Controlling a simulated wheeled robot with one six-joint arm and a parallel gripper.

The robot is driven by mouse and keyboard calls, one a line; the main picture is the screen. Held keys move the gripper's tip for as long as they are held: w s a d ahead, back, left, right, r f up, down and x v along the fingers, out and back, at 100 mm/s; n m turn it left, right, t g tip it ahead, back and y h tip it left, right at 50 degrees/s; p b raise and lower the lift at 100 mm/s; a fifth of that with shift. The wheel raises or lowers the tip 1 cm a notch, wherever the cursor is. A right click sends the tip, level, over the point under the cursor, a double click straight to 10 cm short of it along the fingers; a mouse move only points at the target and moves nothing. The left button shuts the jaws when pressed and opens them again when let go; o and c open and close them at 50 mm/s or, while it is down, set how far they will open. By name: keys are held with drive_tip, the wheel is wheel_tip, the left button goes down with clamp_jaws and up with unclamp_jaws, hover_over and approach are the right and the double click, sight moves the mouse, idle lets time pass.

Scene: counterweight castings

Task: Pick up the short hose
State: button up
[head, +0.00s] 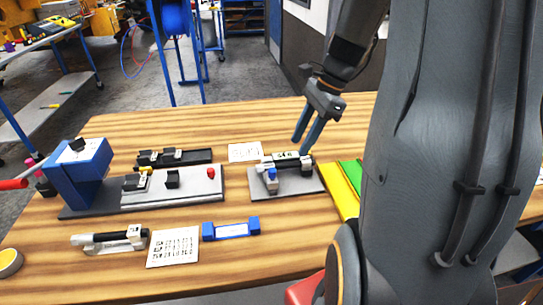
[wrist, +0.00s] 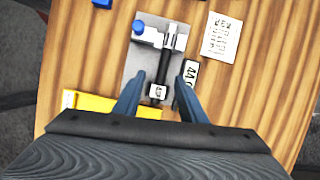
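A short black hose-like piece (head: 287,164) lies across a small grey plate (head: 313,183) right of the table's middle. It also shows in the wrist view (wrist: 165,66), with a white tagged block (wrist: 157,91) at its near end. My gripper (head: 300,139) is over the plate, pointing down. In the wrist view, its two blue-grey fingers (wrist: 158,84) are apart, one on each side of the black piece's near end. Nothing is clearly held. Whether the fingers touch the piece, I cannot tell. A second black piece with pale ends (head: 110,238) lies at front left.
A blue-knobbed clamp (head: 271,181) stands on the plate. Yellow and green bars (head: 343,190) lie close on its right. A blue block fixture (head: 80,172), a blue bracket (head: 231,229) and printed cards (head: 173,247) are to the left. Bare wood lies in front of the plate.

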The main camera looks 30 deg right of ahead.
sight(286, 166)
drive_tip(key=shift+w+d+r+m, duration=0.1)
drive_tip(key=shift+w+d+m, duration=0.25)
drive_tip(key=shift+d+m, duration=0.05)
drive_tip(key=shift+w+f, duration=0.2)
drive_tip(key=shift+s+p+x, duration=0.15)
drive_tip(key=shift+p+x, duration=0.4)
drive_tip(key=shift+x, duration=1.25)
drive_tip(key=shift+s+p+x, duration=0.15)
drive_tip(key=shift+p+x, duration=0.35)
drive_tip(key=shift+x, duration=1.3)
clamp_jaws()
